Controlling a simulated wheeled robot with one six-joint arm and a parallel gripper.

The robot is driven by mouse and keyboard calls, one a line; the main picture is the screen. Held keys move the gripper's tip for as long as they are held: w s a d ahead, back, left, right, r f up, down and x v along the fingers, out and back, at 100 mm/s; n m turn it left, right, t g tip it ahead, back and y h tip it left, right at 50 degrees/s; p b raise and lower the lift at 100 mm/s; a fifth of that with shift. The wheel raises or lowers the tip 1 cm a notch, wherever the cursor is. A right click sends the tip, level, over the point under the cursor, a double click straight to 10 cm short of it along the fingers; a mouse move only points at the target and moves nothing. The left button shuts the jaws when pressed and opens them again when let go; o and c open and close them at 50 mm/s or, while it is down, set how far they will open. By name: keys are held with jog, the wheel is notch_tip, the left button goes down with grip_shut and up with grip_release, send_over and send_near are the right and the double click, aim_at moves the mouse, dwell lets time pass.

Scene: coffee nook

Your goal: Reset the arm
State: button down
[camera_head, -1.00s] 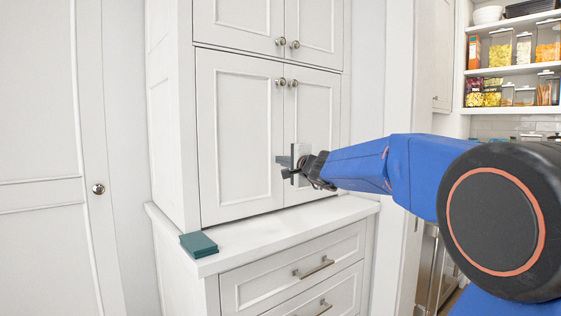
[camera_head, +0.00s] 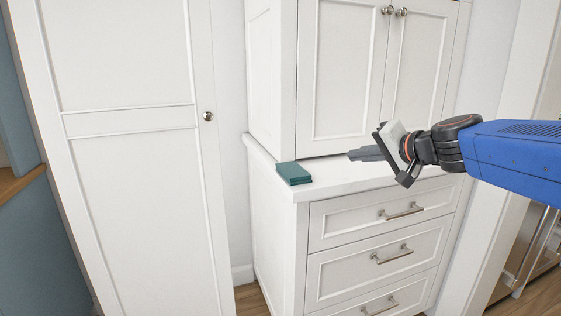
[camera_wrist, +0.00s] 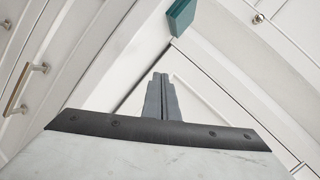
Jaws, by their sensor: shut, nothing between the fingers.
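My gripper (camera_head: 352,154) is shut and empty. In the head view its grey fingers point left, in front of the upper cabinet's lower edge and above the white counter. My blue arm reaches in from the right. In the wrist view the gripper's fingers (camera_wrist: 158,78) lie side by side, with nothing between them. The green block (camera_head: 294,173) lies on the counter's left end, left of and apart from the fingertips. It also shows at the top of the wrist view (camera_wrist: 180,16).
The white counter (camera_head: 345,180) is otherwise bare. Upper cabinet doors (camera_head: 345,70) are closed, and drawers with bar handles (camera_head: 365,205) below are shut. A closed white door (camera_head: 125,85) stands at left. A doorway frame (camera_head: 505,210) is at right.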

jog(key=s+f+n+g+h, duration=0.2)
jog(key=s+f+n+g, duration=0.2)
jog(key=s+f, duration=1)
jog(key=s+d+f+n+g+h, duration=0.1)
jog(key=s+d+f, duration=0.3)
jog(key=s, duration=0.4)
jog(key=s+d+f+n+g+h, duration=0.1)
jog(key=s+d+f+g+h, duration=0.1)
jog(key=s+f, duration=0.4)
jog(key=s+d+h, duration=0.1)
jog(key=d, duration=0.1)
jog(key=shift+s+d+f+h, duration=0.3)
jog(key=shift+s+d+h, duration=0.05)
jog(key=shift+s+h, duration=0.05)
